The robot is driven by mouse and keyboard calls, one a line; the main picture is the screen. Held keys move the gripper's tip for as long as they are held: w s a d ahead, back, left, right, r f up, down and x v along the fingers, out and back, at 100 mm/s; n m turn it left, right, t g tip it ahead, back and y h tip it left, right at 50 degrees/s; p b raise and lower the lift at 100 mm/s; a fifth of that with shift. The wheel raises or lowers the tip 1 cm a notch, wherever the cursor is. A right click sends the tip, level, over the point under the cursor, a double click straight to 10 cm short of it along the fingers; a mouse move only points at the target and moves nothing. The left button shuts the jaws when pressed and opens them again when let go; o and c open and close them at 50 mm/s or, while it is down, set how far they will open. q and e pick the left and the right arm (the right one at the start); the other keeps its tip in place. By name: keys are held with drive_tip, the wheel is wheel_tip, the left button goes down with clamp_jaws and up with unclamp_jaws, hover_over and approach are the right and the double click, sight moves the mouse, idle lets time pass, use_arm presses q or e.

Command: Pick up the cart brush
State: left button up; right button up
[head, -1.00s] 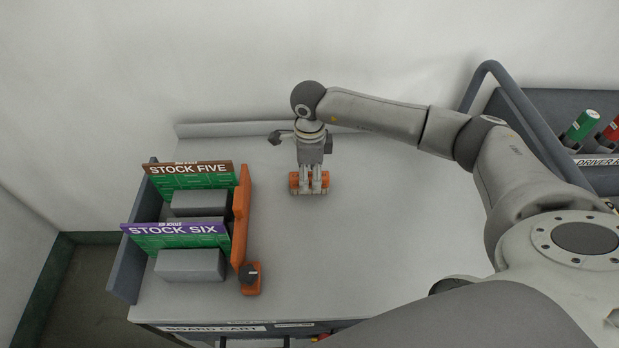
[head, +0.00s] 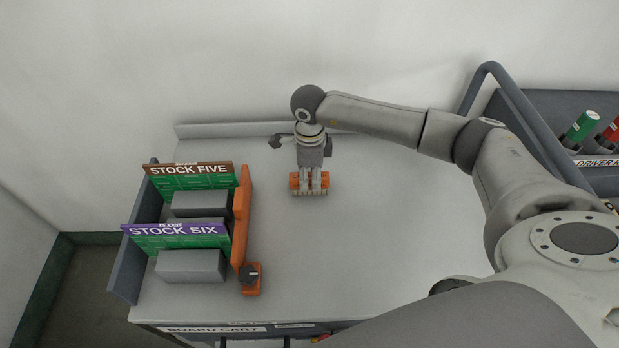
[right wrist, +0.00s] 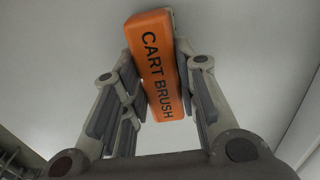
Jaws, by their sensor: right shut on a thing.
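The cart brush (head: 296,181) is an orange block with pale bristles along its lower edge, at the middle of the grey cart top. My right gripper (head: 310,184) points down over it and is shut on it, one finger on each side. In the right wrist view the orange top of the cart brush (right wrist: 155,62), lettered CART BRUSH, lies between the fingers of the right gripper (right wrist: 158,85). I cannot tell whether the bristles touch the cart top. My left gripper is not in view.
At left, a rack with an orange rail (head: 243,215) holds boards marked STOCK FIVE (head: 190,178) and STOCK SIX (head: 180,238) beside grey blocks. A grey bin (head: 560,105) with green and red-handled tools stands at right. The cart top (head: 390,220) is clear around the brush.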

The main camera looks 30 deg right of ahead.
drive_tip(key=shift+r, duration=0.6)
drive_tip(key=s+d+r+b, duration=0.4)
drive_tip(key=s+r, duration=0.7)
drive_tip(key=s, duration=0.2)
drive_tip(key=shift+s+r, duration=0.2)
drive_tip(key=shift+r, duration=0.15)
drive_tip(key=o, duration=0.5)
drive_tip(key=c, duration=0.4)
drive_tip(key=shift+s+f, duration=0.1)
drive_tip(key=shift+s, duration=0.05)
